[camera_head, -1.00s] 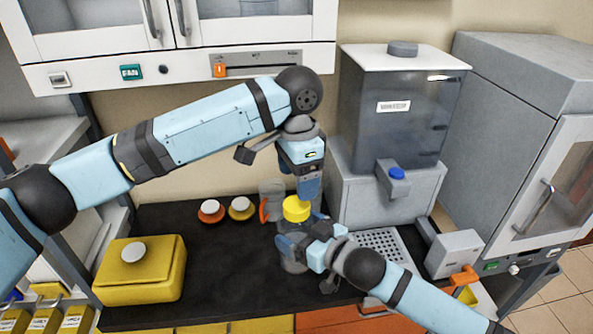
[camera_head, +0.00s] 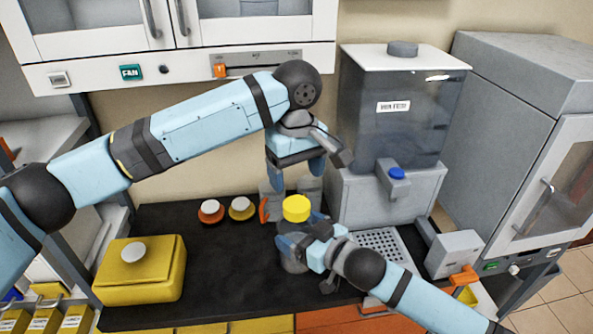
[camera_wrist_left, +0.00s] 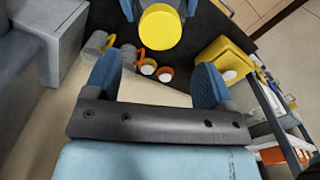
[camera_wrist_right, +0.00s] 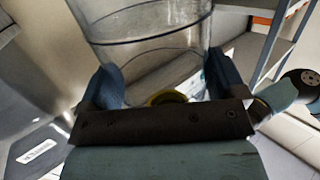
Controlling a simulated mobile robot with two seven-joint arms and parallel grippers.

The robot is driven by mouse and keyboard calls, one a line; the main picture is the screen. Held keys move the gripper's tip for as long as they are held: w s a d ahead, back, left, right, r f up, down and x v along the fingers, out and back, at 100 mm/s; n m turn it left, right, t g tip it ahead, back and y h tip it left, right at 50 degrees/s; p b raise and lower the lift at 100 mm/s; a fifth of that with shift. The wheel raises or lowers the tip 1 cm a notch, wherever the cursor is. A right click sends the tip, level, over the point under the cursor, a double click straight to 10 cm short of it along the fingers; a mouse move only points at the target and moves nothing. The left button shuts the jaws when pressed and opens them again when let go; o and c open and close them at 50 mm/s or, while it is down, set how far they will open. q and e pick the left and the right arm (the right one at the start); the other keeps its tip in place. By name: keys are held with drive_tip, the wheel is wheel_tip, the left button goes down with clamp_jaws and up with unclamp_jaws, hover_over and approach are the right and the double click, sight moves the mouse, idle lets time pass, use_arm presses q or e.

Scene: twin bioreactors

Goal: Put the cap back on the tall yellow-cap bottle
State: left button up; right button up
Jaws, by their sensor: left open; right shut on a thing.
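The yellow cap (camera_head: 296,208) sits on top of the tall clear bottle (camera_head: 294,243). From here I cannot tell how tightly it is seated. The cap also shows in the left wrist view (camera_wrist_left: 160,28), beyond my fingers. My right gripper (camera_head: 300,243) is shut on the bottle's body and holds it upright over the bench; its fingers flank the clear wall in the right wrist view (camera_wrist_right: 160,85). My left gripper (camera_head: 297,178) is open and empty above the cap, apart from it.
An orange-based item (camera_head: 211,211) and a yellow one (camera_head: 242,208) with white tops stand left of the bottle. A yellow box (camera_head: 140,270) is at the bench's left. A grey dispenser (camera_head: 395,110) with a drip grate (camera_head: 378,243) stands right. The black bench (camera_head: 220,260) is clear in its middle.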

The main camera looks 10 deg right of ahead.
sight(297, 203)
idle(0.3)
use_arm(q)
drive_tip(key=shift+f, duration=4)
